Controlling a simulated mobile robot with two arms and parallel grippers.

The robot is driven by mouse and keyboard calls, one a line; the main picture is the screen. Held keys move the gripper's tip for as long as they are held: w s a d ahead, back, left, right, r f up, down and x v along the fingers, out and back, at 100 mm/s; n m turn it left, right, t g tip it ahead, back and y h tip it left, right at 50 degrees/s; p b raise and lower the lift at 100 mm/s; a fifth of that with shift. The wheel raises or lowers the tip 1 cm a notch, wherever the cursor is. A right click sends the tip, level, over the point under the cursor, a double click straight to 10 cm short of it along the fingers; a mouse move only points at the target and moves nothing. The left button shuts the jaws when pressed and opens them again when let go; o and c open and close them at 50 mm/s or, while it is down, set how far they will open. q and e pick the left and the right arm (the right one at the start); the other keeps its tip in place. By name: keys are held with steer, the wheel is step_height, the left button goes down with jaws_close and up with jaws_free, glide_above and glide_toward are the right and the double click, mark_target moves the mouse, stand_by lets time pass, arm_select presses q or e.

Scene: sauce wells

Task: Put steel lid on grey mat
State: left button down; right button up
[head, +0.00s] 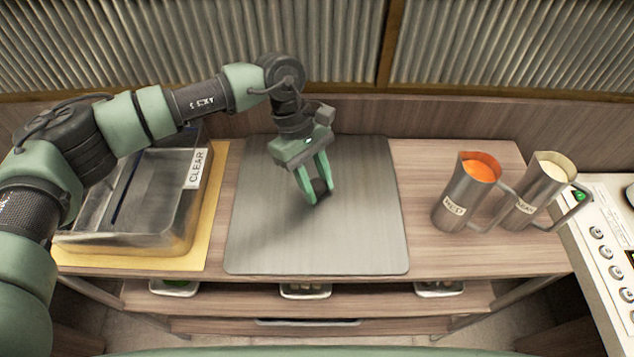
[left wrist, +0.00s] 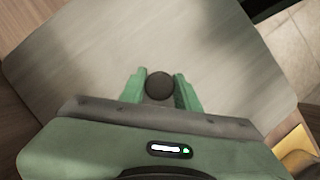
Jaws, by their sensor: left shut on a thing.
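The steel lid (head: 330,245) is a broad, flat, brushed-grey plate with rounded corners in the middle of the counter. It also fills much of the left wrist view (left wrist: 90,55). A dark round knob (left wrist: 159,86) stands out from it. My left gripper (head: 318,192) is shut on this knob, one green finger on each side. The plate looks flat on or just above the counter; I cannot tell if there is a gap. I see no separate grey mat; anything under the plate is hidden. My right gripper is not in view.
A clear-labelled bin (head: 130,235) stands on a yellow mat (head: 213,200) at the left, below my left arm. Two steel jugs, one with orange sauce (head: 462,200) and one with cream sauce (head: 535,195), stand at the right. A control panel (head: 605,240) is beyond them. Small trays (head: 305,291) sit on the lower shelf.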

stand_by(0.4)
arm_select(q)
steer(key=shift+c, duration=0.7)
jaws_free()
steer(key=shift+f, duration=0.1)
steer(key=shift+r, duration=1.55)
step_height(320, 180, up, 8)
steer(key=p, duration=0.2)
